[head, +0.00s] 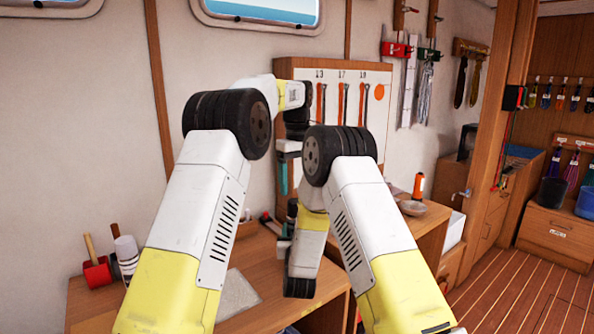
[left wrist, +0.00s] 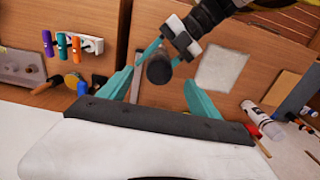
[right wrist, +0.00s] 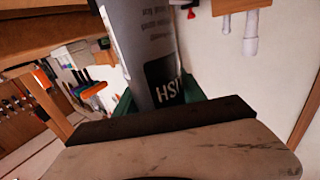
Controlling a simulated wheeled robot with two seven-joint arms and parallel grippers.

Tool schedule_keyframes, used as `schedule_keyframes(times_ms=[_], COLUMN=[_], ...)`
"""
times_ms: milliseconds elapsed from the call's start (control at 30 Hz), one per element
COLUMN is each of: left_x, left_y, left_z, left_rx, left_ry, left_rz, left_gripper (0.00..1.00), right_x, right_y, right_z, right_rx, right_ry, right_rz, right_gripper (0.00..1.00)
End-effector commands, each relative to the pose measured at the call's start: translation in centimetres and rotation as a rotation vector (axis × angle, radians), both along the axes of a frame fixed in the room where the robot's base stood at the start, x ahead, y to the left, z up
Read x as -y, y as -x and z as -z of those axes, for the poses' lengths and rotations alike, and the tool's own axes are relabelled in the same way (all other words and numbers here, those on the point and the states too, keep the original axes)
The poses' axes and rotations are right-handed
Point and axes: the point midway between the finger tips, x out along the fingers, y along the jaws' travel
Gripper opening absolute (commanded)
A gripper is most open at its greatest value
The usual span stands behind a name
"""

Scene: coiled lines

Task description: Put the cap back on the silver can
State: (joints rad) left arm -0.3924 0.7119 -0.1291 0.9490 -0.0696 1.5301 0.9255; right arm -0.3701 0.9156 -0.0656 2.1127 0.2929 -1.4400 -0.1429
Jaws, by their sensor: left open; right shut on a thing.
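The silver can (right wrist: 145,40), grey with dark and white print, stands out between the green fingers of my right gripper (right wrist: 158,98) in the right wrist view. That gripper is shut on it. My left gripper (left wrist: 170,68) is open, its teal fingers spread. A dark round cap-like end (left wrist: 158,69) shows between them in the left wrist view. I cannot tell whether it sits fully on the can. In the head view my left gripper (head: 285,178) points down above a dark piece (head: 291,209), near my right wrist.
A grey sheet (head: 237,294) lies on the wooden bench (head: 265,255). A red holder (head: 97,271) with a wooden handle stands at its left. An orange torch (head: 418,186) and a bowl (head: 411,208) stand at the right. A tool board (head: 345,85) is behind my arms.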

Motion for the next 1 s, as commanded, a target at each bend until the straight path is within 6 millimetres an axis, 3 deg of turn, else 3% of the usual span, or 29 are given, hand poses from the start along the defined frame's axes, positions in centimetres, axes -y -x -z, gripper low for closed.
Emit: schedule_keyframes(times_ms=[100, 300, 667, 700, 800, 1000], left_x=[0.0, 0.0, 0.0, 0.0, 0.0, 0.0], left_y=[-0.1, 0.0, 0.0, 0.0, 0.0, 0.0], left_z=[-2.3, -4.4, -4.8, -4.8, -4.8, -4.8], left_rx=[0.003, 0.000, -0.001, -0.001, -0.001, -0.001], left_ry=[0.000, 0.000, 0.000, 0.000, 0.000, 0.000], left_rz=[0.000, 0.000, 0.001, 0.001, 0.001, 0.001], left_gripper=[0.72, 0.72, 0.72, 0.72, 0.72, 0.72], right_x=[0.0, 0.0, 0.0, 0.0, 0.0, 0.0], right_y=[0.0, 0.0, 0.0, 0.0, 0.0, 0.0], right_z=[-0.1, -0.1, -0.1, -0.1, 0.0, 0.0], right_rx=[0.002, 0.002, 0.002, 0.002, 0.001, 0.001], right_ry=[0.000, 0.000, 0.000, 0.000, 0.000, 0.000], right_rz=[0.000, 0.000, 0.000, 0.000, 0.000, 0.000], right_gripper=[0.00, 0.00, 0.00, 0.54, 0.73, 0.73])
